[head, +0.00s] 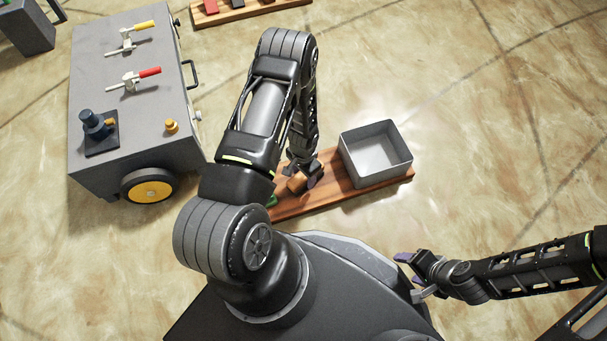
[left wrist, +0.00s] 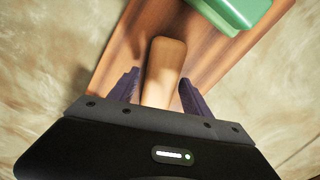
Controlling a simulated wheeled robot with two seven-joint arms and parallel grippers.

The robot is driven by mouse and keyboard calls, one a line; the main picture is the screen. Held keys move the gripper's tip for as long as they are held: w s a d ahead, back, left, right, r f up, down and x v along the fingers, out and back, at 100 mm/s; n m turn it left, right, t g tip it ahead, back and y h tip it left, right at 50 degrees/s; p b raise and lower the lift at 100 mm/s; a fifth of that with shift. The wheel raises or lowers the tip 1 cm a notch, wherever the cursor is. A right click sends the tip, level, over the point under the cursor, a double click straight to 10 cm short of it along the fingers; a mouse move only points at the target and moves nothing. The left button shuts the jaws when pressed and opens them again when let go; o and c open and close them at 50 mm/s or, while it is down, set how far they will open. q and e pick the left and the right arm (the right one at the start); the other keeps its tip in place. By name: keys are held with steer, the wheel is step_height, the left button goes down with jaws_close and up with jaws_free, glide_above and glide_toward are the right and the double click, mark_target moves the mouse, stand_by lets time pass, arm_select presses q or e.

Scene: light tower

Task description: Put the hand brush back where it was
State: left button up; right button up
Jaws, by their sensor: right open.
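A tan, rounded piece (head: 297,184), which I take for the hand brush, is at the wooden board (head: 345,192) below my left arm. My left gripper (head: 303,178) is at this piece. In the left wrist view the tan piece (left wrist: 165,70) lies between the two purple fingers of my left gripper (left wrist: 160,88). Whether both fingers press on it is not clear. Bristles are not visible. My right gripper (head: 410,269) is open and empty, away from the board at the lower right.
An open grey metal box (head: 376,158) stands on the board's right end. A green object (left wrist: 235,8) lies close beyond the tan piece. A grey wheeled cart (head: 135,85) with clamps stands at the left. The floor at right is clear.

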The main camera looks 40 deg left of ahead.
arm_select(q)
steer(key=shift+o, duration=0.3)
steer(key=shift+r, duration=0.1)
steer(key=shift+r+p, duration=0.2)
steer(key=shift+p, duration=0.1)
step_height(320, 180, up, 12)
steer(key=p, duration=0.4)
steer(key=shift+f, duration=0.15)
steer(key=s+d+r+n+h, duration=0.1)
steer(key=s+d+r, duration=0.1)
steer(key=s+d, duration=0.2)
steer(key=s+d+r+n+h, duration=0.1)
steer(key=s+d+r+n, duration=0.1)
steer(key=d, duration=0.9)
steer(key=s+d+r+n+t+h, duration=0.1)
steer(key=s+d+r, duration=0.1)
steer(key=s+d, duration=0.3)
steer(key=d, duration=0.3)
steer(key=shift+s+n+h, duration=0.3)
steer(key=shift+s+h, duration=0.05)
steer(key=shift+h, duration=0.05)
steer(key=shift+d+r, duration=0.1)
steer(key=shift+r, duration=0.05)
